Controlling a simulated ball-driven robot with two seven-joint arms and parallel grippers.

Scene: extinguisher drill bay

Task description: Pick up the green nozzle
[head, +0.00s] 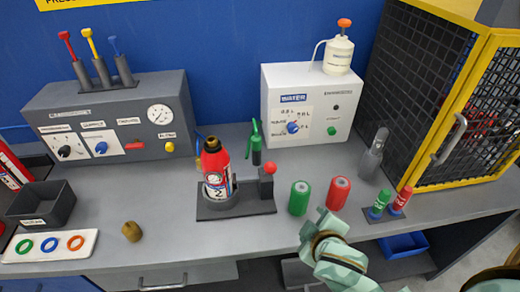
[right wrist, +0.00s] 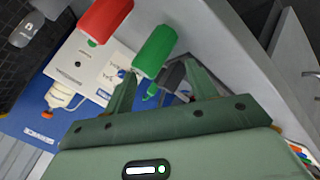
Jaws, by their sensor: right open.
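The green nozzle (head: 256,142) stands upright on the grey bench, behind and right of the red extinguisher (head: 216,170), in the head view. A small green piece (right wrist: 150,92) that looks like it shows between my fingers in the right wrist view. My right gripper (head: 318,222) is in front of the green cylinder (head: 299,198) and the red cylinder (head: 337,193), near the bench's front edge, well short of the nozzle. In the right wrist view its two fingers (right wrist: 157,72) are spread and nothing is held. My left gripper is not in view.
The extinguisher sits in a dark stand (head: 258,207) with a red-knobbed post close to the nozzle. A white WATER box (head: 308,105) stands behind. A yellow-framed cage (head: 455,110) is at right. A yellowish knob (head: 131,231) lies at left.

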